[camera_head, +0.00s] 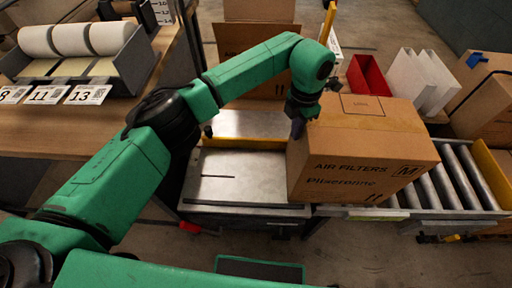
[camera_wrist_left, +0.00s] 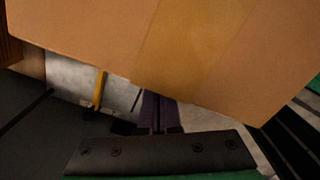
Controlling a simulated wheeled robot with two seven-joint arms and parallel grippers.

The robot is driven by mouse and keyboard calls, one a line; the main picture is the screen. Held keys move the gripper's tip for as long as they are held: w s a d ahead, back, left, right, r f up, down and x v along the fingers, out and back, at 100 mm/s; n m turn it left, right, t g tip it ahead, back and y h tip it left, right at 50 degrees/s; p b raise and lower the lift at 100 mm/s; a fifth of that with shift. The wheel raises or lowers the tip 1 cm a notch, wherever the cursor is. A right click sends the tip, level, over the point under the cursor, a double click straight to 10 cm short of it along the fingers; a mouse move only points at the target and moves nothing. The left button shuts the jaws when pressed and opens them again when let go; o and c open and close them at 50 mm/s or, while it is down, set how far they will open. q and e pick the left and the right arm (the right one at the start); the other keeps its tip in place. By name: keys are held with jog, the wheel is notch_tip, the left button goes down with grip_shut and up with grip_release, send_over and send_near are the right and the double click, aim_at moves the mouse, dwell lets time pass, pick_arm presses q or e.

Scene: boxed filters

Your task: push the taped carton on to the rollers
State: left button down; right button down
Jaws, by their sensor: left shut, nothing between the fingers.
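The taped carton (camera_head: 365,150) is a brown box printed "AIR FILTERS". It stands upright at the right end of the metal plate (camera_head: 245,180), with most of it to the right at the rollers (camera_head: 452,178). My left gripper (camera_head: 298,130) is shut and empty, pointing down at the carton's left side. In the left wrist view the carton (camera_wrist_left: 190,45) fills the top, with a tape strip across it, and the purple fingers (camera_wrist_left: 159,108) are together close to its edge. Whether they touch it I cannot tell. My right gripper is not in view.
A yellow guard (camera_head: 490,170) stands at the rollers' right end. Behind are a red bin (camera_head: 368,78), white bins (camera_head: 410,80) and other cartons (camera_head: 485,95). A wooden bench (camera_head: 60,143) with white rolls is on the left. The plate left of the carton is bare.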

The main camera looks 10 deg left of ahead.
pick_arm(q)
jog(key=d+b, duration=0.1)
jog(key=d, duration=0.3)
jog(key=shift+w+d+b, duration=0.1)
jog(key=shift+w+b, duration=0.05)
jog(key=shift+b, duration=0.2)
jog(key=shift+d, duration=0.4)
